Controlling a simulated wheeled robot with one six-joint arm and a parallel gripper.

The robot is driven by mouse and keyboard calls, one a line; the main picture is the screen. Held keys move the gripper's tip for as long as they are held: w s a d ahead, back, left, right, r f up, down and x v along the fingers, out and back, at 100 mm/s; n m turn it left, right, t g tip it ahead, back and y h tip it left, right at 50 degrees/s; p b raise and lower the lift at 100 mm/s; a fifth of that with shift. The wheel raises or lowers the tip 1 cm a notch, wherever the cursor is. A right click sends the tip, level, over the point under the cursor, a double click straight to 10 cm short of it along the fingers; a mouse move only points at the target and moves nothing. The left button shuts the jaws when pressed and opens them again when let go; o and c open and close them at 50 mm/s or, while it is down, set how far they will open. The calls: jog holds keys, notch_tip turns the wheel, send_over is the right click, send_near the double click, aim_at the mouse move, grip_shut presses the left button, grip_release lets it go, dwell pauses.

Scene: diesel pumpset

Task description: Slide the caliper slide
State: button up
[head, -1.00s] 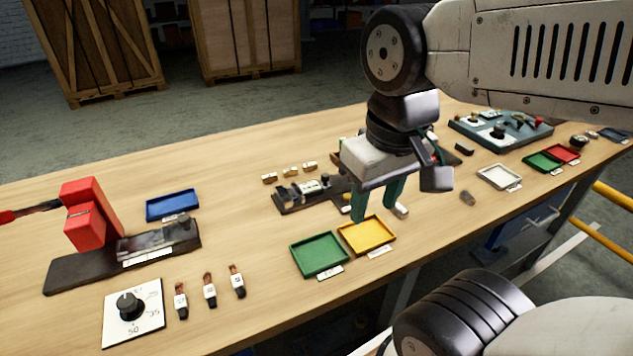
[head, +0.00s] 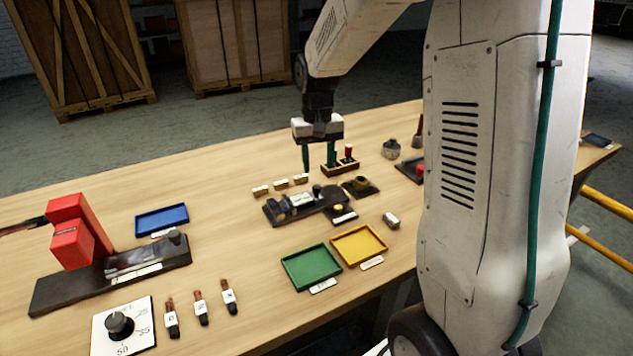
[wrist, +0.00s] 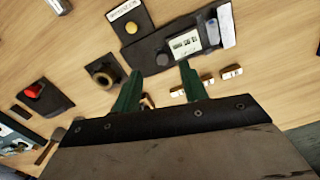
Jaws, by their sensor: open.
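The caliper fixture (head: 275,215) is a dark base near the middle of the bench, bearing a slide with a pale display (head: 299,199). In the wrist view the display (wrist: 185,44) shows just beyond my right-hand fingertip, with the dark base (wrist: 150,55) around it. My gripper (head: 318,165) is open, with green fingers pointing down, behind the fixture in the head view. In the wrist view my gripper (wrist: 160,73) has nothing between its fingertips. I cannot tell its exact height above the bench.
Small labelled blocks (head: 281,184) lie behind the fixture. A wooden holder (head: 341,167) with a red-topped piece stands beside my fingers. Green (head: 312,266) and yellow (head: 360,246) trays lie in front. My arm hides the right part of the bench.

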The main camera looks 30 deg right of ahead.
aim_at(316, 186)
jog(key=shift+w+d+r, duration=0.1)
jog(key=shift+w+r, duration=0.1)
jog(key=shift+w, duration=0.25)
notch_tip(316, 186, down, 8)
jog(key=shift+r, duration=0.25)
grip_shut()
